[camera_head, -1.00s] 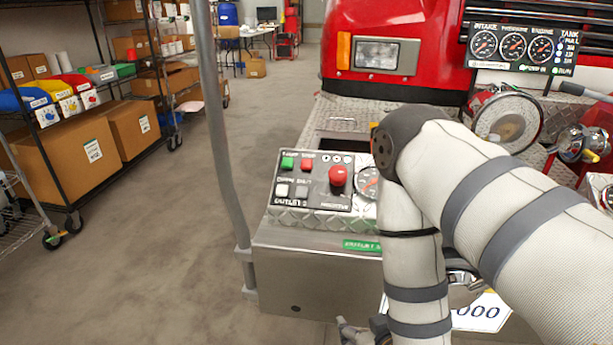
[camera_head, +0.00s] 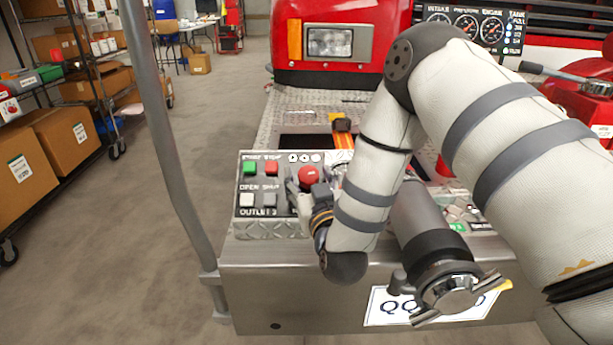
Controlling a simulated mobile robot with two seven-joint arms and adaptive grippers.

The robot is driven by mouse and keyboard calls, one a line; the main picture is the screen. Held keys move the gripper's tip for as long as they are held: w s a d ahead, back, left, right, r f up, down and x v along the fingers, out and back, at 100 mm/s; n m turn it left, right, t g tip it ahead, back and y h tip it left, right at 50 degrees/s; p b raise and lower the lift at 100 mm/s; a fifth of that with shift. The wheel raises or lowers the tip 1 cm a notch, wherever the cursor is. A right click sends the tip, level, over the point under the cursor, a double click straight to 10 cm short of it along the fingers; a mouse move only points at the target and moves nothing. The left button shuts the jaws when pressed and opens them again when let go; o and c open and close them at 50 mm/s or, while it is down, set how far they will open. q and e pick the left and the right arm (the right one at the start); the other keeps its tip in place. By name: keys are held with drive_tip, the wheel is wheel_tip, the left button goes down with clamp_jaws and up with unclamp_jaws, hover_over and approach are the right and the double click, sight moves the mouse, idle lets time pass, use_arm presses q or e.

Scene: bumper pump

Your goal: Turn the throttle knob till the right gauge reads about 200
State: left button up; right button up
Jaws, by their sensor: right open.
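My right gripper (camera_head: 309,196) is open, close in front of and just below the knob. My wrist partly hides its fingers, so I cannot tell whether they touch it. The upper gauge panel (camera_head: 466,22) carries several dials; its rightmost dial (camera_head: 491,30) is labelled ENGINE, with a reading too small to make out. No gauge shows on the bumper panel, where my right arm covers the area right of the knob. My left gripper is not in view.
Green (camera_head: 250,168) and red (camera_head: 271,168) buttons sit left of the knob. A grey upright pole (camera_head: 165,130) stands left of the bumper. A large metal outlet (camera_head: 447,288) projects from the front under my right arm.

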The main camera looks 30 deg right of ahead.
drive_tip(key=shift+w+d+f, duration=0.1)
drive_tip(key=shift+w+d, duration=0.1)
drive_tip(key=shift+w, duration=0.2)
drive_tip(key=c, duration=1.2)
drive_tip(key=shift+s+r+n+y+p, duration=0.1)
drive_tip(key=shift+r+n+y+p, duration=0.35)
drive_tip(key=shift+n+y, duration=0.15)
drive_tip(key=shift+f+n+y, duration=0.1)
drive_tip(key=shift+n+y, duration=0.2)
drive_tip(key=shift+n, duration=0.1)
drive_tip(key=shift+f, duration=0.25)
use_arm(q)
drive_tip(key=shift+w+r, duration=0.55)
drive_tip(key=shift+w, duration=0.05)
